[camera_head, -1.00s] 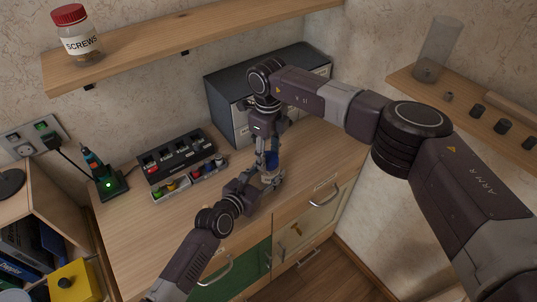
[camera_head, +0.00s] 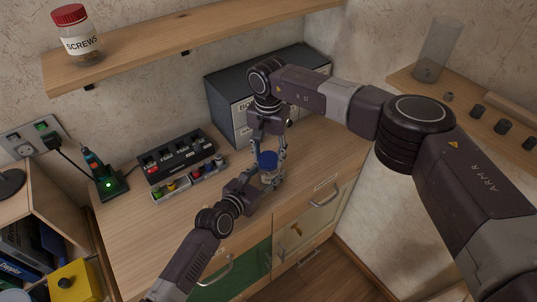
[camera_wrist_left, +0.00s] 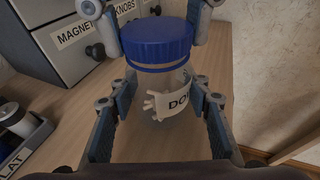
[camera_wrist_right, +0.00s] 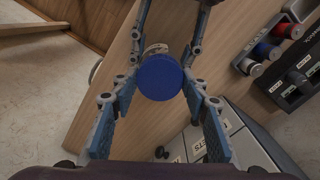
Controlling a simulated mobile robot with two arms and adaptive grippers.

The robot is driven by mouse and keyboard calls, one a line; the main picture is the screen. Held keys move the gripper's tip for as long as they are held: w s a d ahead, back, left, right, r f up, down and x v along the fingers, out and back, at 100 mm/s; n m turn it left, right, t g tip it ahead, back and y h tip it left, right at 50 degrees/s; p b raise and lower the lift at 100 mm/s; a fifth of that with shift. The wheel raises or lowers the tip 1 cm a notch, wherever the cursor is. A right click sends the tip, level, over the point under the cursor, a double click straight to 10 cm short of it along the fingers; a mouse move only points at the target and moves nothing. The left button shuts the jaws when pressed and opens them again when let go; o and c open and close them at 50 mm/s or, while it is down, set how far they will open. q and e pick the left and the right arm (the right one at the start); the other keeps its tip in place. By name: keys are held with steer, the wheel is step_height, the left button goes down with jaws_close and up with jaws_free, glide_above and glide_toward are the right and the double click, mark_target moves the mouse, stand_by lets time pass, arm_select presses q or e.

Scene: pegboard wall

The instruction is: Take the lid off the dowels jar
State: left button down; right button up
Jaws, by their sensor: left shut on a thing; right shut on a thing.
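The dowels jar (camera_wrist_left: 172,105) is clear, with a white label of which "DO" shows in the left wrist view. It stands upright near the counter's front edge. Its blue lid (camera_head: 268,160) is at the jar's top; I cannot tell whether it is loose. My left gripper (camera_wrist_left: 160,92) is shut on the jar body, with a finger at each side. My right gripper (camera_head: 270,157) comes from above and is shut on the lid. The lid also shows between its fingers in the right wrist view (camera_wrist_right: 159,77), hiding most of the jar.
A grey labelled drawer cabinet (camera_head: 228,108) stands behind the jar. A black organiser (camera_head: 180,157) and a tray of coloured items (camera_head: 172,190) lie to the left. A screws jar (camera_head: 76,35) stands on the upper shelf (camera_head: 150,55). Bare counter (camera_head: 325,150) lies to the right.

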mark_target(269, 158)
arm_select(q)
steer(key=shift+d, duration=0.1)
arm_select(e)
steer(key=shift+w+n, duration=0.15)
steer(key=shift+n, duration=1.05)
steer(key=shift+r, duration=0.15)
steer(key=shift+r, duration=1)
steer(key=shift+r, duration=2)
arm_select(q)
steer(key=c, duration=1)
jaws_free()
steer(key=shift+o, duration=0.2)
steer(key=shift+s, duration=0.15)
